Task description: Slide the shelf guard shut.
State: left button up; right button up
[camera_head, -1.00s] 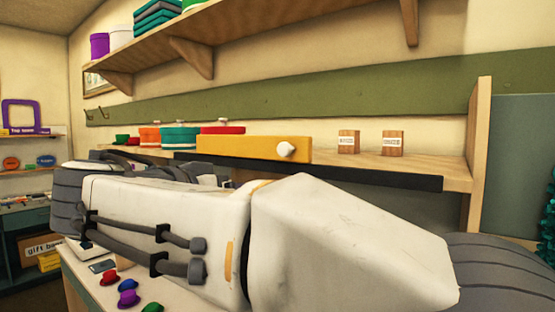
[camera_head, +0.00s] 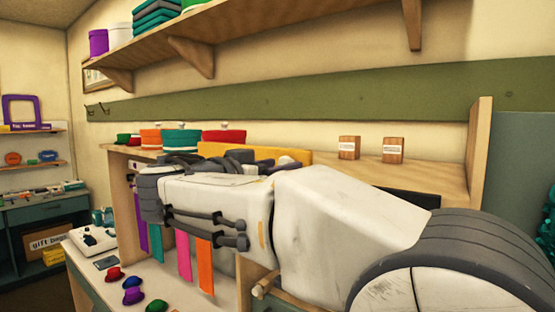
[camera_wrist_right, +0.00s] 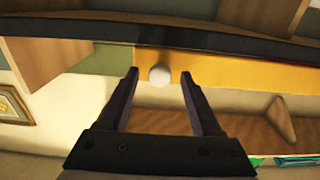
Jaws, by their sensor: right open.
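The shelf guard is a yellow panel (camera_head: 292,154) standing along the front of the shelf, left of its middle. My right arm covers its lower part in the head view, and its knob is hidden there. In the right wrist view the guard (camera_wrist_right: 250,72) reaches to the right, with a round white knob (camera_wrist_right: 159,76) near its left end. My right gripper (camera_wrist_right: 159,75) is open, with one finger on each side of the knob in that view. I cannot tell whether a finger touches it. My left gripper is not in view.
Two small wooden blocks with labels (camera_head: 349,148) stand on the shelf right of the guard. Orange, teal and red tubs (camera_head: 181,141) stand behind its left side. A wooden end panel (camera_head: 480,150) closes the shelf's right end. Coloured strips (camera_head: 205,265) hang below.

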grip_shut()
dwell(1.5)
